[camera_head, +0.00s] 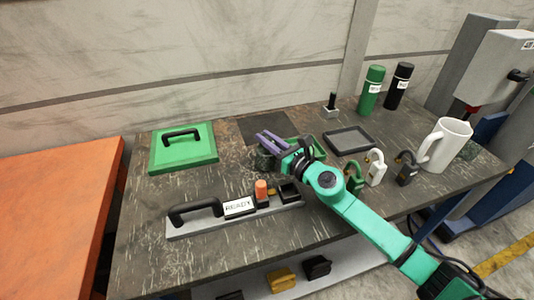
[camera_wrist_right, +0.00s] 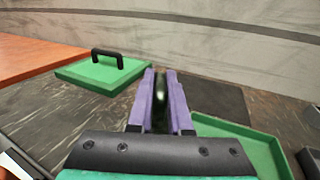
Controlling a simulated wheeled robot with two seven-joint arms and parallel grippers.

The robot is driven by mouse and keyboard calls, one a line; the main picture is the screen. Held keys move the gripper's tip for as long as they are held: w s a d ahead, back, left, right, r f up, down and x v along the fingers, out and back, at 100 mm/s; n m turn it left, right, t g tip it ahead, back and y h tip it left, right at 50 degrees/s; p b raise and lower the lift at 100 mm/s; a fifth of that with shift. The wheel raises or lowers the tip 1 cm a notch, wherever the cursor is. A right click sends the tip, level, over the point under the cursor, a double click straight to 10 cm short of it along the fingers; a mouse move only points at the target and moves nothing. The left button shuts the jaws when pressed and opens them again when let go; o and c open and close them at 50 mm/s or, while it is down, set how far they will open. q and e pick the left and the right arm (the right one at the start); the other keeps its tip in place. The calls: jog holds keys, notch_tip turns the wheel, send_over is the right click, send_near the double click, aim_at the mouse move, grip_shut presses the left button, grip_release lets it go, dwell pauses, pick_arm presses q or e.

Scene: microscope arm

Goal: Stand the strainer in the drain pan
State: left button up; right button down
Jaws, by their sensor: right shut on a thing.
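My right gripper (camera_head: 272,143) has purple fingers and reaches over the middle of the table. It is shut on a small dark, greenish thing, which seems to be the strainer (camera_head: 263,159); in the head view it hangs just below the fingers. In the right wrist view only a narrow strip of the strainer (camera_wrist_right: 160,92) shows between the fingers. A shallow green tray (camera_wrist_right: 255,150) lies right of the fingers, partly hidden by the gripper in the head view. A black tray (camera_head: 369,134) lies farther right. I cannot tell which tray is the drain pan. My left gripper is out of view.
A green lid-like box with a handle (camera_head: 183,152) is at the back left. A grey bar (camera_head: 214,225) with a READY label lies in front. Several padlocks (camera_head: 376,168), a white mug (camera_head: 444,146) and two spray cans (camera_head: 371,91) stand right. Bare table is at front left.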

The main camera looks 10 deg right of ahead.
jog(key=shift+f, duration=0.75)
jog(key=shift+r, duration=0.15)
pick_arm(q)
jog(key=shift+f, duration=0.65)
pick_arm(e)
jog(key=c, duration=0.8)
grip_release()
jog(key=shift+c, duration=0.2)
